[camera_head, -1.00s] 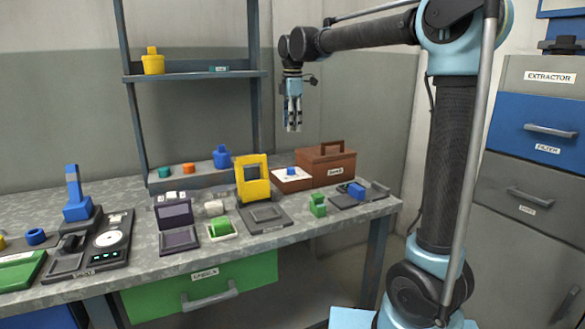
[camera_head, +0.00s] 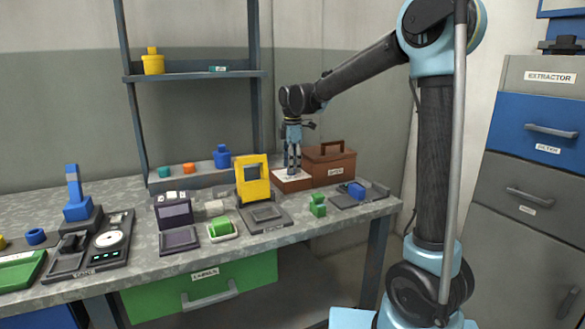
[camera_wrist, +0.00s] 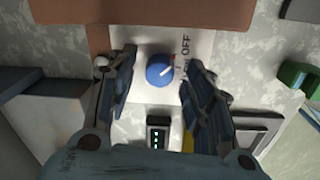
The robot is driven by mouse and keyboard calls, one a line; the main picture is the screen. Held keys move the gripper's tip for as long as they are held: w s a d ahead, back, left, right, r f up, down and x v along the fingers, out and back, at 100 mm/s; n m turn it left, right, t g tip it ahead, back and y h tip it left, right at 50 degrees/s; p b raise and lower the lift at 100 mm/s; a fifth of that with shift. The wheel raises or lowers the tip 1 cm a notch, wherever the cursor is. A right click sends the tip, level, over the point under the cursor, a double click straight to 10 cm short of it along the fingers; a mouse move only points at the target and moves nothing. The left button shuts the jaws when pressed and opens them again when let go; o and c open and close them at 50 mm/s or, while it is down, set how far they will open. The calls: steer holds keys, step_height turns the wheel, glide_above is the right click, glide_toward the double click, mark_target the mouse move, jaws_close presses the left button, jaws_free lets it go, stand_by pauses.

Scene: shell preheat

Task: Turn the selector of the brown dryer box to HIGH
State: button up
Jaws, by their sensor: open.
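The brown dryer box (camera_head: 330,170) stands at the back right of the bench, with a handle on top and a pale panel (camera_head: 291,186) at its left front. In the wrist view the panel (camera_wrist: 190,41) carries a round blue selector (camera_wrist: 160,70) with a red mark on its upper right. The word OFF is printed beside it; another label is partly hidden by my right finger. My gripper (camera_head: 293,172) points straight down over the panel. In the wrist view the open gripper (camera_wrist: 160,82) has one finger on each side of the selector, with gaps between.
A yellow frame (camera_head: 252,180) stands just left of the panel. A small dark display (camera_wrist: 158,132) with green lights lies below the selector in the wrist view.

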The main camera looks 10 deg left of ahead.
steer(key=shift+f, duration=0.55)
steer(key=c, duration=1)
steer(key=shift+c, duration=0.2)
